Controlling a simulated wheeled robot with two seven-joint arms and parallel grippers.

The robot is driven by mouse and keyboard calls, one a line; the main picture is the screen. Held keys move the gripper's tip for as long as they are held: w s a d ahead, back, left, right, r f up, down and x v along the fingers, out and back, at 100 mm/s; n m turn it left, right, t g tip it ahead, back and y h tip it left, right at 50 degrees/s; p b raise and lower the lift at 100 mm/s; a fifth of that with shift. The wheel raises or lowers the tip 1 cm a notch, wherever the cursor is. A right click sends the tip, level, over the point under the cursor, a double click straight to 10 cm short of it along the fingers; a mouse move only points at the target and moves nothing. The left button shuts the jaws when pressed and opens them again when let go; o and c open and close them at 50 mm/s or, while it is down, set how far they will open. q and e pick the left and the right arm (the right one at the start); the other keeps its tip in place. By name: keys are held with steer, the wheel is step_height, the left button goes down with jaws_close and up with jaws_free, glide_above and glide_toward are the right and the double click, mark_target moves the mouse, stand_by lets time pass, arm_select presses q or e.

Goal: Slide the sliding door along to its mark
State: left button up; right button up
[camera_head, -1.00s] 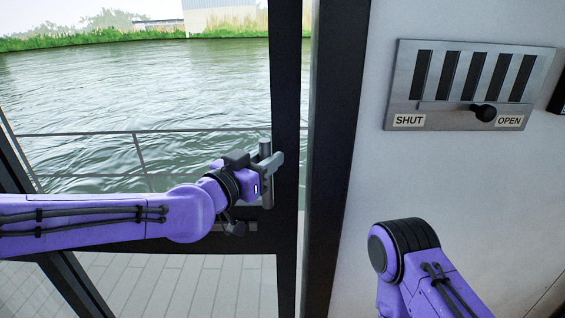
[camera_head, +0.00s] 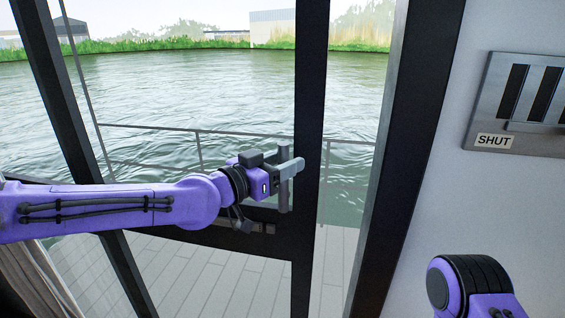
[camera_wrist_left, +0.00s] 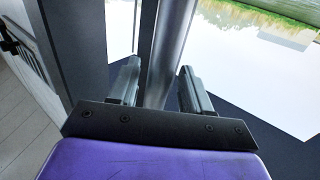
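The sliding door has a dark frame (camera_head: 309,120) and large glass panes, and stands partly open, with a gap between its right edge and the dark jamb (camera_head: 415,110). Its upright grey bar handle (camera_head: 285,198) is on that edge; it also shows in the left wrist view (camera_wrist_left: 170,40). My left gripper (camera_head: 291,168) is at the handle, with one finger on each side of the bar. In the left wrist view the fingers (camera_wrist_left: 160,88) are apart, with small gaps beside the bar. My right gripper is out of view. I see no clear mark for the door.
A metal slider panel (camera_head: 520,105) with a "SHUT" label is on the white wall at right, cut off by the picture edge. Outside are a plank deck (camera_head: 215,275), a railing (camera_head: 200,135) and water. A curtain (camera_head: 35,285) hangs at lower left.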

arm_select(q)
steer(key=b+v, duration=0.3)
steer(key=v, duration=0.7)
steer(key=shift+s+a, duration=0.15)
steer(key=shift+a, duration=0.05)
steer(key=shift+d, duration=0.1)
steer(key=shift+c, duration=0.3)
